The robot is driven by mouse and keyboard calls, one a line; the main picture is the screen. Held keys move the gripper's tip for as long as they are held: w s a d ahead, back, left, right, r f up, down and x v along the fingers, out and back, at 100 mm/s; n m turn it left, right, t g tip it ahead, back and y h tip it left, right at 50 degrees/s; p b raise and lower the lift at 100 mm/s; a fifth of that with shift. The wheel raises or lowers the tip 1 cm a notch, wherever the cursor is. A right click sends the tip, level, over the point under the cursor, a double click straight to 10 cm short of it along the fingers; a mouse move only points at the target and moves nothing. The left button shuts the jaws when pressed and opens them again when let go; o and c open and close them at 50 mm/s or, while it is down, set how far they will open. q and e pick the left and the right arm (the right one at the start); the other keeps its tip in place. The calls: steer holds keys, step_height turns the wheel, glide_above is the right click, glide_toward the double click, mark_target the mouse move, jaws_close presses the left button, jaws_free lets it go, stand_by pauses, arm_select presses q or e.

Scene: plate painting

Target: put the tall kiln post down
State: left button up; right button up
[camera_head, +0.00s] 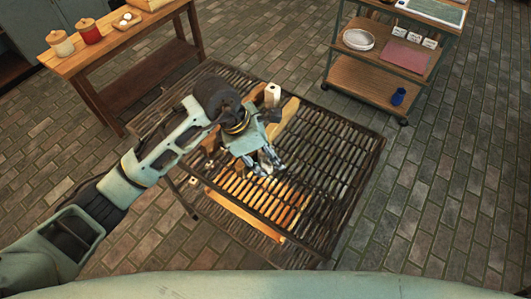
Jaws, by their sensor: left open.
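A pale, block-shaped post (272,94), likely the tall kiln post, stands upright near the far edge of the slatted rack (345,165). My left gripper (264,167) is open over the middle of the rack, nearer to me than this post and apart from it. I see nothing between its fingers. My left wrist hides part of the rack around it. My right gripper is out of view.
A wooden piece (286,117) lies beside the post. Small pale blocks (193,182) are at the rack's left side. A wooden table with jars (89,31) stands back left, a shelf cart (373,78) back right. The rack's right half is clear.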

arm_select(q)
steer(key=shift+r, duration=0.15)
steer(key=b+v, duration=0.2)
steer(key=v, duration=1)
steer(key=shift+d, duration=0.1)
